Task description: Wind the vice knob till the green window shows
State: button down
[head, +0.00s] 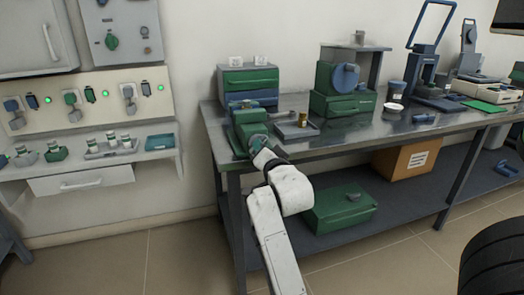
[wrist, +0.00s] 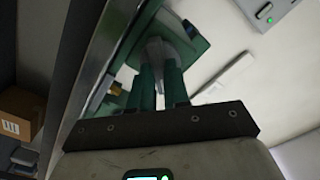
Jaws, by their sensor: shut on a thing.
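The green vice (head: 246,122) stands at the left front end of the metal workbench. My gripper (head: 259,149) is at the front of the vice, with my white arm reaching up to it from below. In the wrist view, the two dark fingers of my gripper (wrist: 162,85) point at the green vice body (wrist: 186,45) and are shut on the grey vice knob (wrist: 156,50). The fingers and wrist hide most of the knob. I cannot make out the vice's window in either view.
A grey tray (head: 298,132) with a small brass part lies just right of the vice. A green drawer box (head: 250,80) stands behind it. A green case (head: 340,207) and a cardboard box (head: 405,160) sit on the lower shelf. A wall shelf (head: 90,162) is at left.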

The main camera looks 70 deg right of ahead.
jog(key=shift+f, duration=0.2)
jog(key=c, duration=1.1)
grip_release()
jog(key=shift+r, duration=0.15)
jog(key=v, duration=1.1)
jog(key=shift+d, duration=0.1)
